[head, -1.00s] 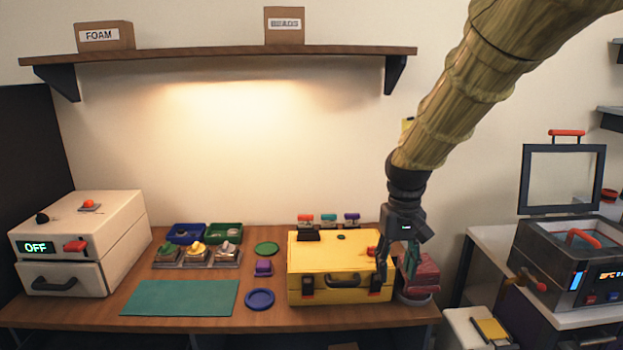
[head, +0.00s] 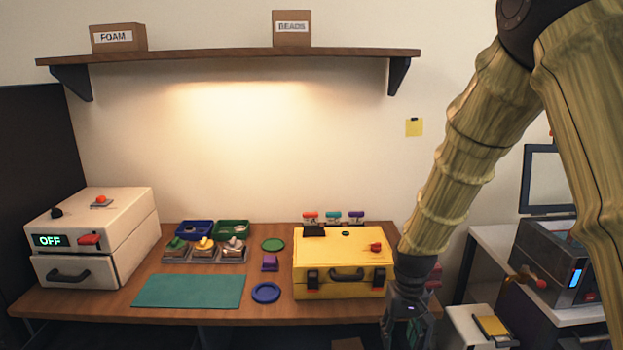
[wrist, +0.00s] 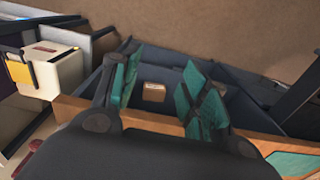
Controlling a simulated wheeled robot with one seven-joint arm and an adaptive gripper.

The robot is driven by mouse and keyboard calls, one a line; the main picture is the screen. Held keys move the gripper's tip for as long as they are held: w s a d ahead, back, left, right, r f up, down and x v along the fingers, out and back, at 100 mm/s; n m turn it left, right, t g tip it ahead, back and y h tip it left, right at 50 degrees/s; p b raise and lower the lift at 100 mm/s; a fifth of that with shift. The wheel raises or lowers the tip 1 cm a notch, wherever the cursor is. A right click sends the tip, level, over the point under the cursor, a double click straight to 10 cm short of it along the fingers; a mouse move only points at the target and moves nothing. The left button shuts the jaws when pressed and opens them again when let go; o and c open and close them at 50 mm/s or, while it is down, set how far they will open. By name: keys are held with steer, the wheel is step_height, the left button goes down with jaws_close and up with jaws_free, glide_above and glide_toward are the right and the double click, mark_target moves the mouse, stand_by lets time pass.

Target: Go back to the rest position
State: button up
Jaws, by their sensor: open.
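My gripper (head: 408,335) is at the front right of the wooden bench in the head view, pointing down beside the yellow case and low near the bench's edge. Its tips run close to the bottom of the picture. In the wrist view my gripper (wrist: 160,95) shows two teal-padded fingers spread apart with nothing between them. A small tan box (wrist: 153,92) lies well beyond the fingers, on a dark surface below. The closed yellow case (head: 343,262) stands just left of my gripper. My arm hides part of a red item behind it.
The wooden bench (head: 210,310) carries a white box unit (head: 95,240) reading OFF, a teal mat (head: 188,291), a blue dish (head: 265,292) and several small parts. A shelf (head: 230,56) hangs above. A white cabinet with a yellow pad (head: 492,326) and a dark machine (head: 555,262) stand right.

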steer(key=s+d+f, duration=0.1)
steer(key=s+f, duration=0.6)
steer(key=f, duration=0.4)
steer(key=s+f, duration=0.8)
steer(key=f, duration=0.3)
steer(key=s+f, duration=0.5)
steer(key=s, duration=0.5)
steer(key=s+d+f, duration=0.1)
steer(key=s+f, duration=0.4)
steer(key=s, duration=0.4)
steer(key=shift+s+d+m, duration=0.2)
steer(key=shift+s+m, duration=0.1)
steer(key=shift+s, duration=0.1)
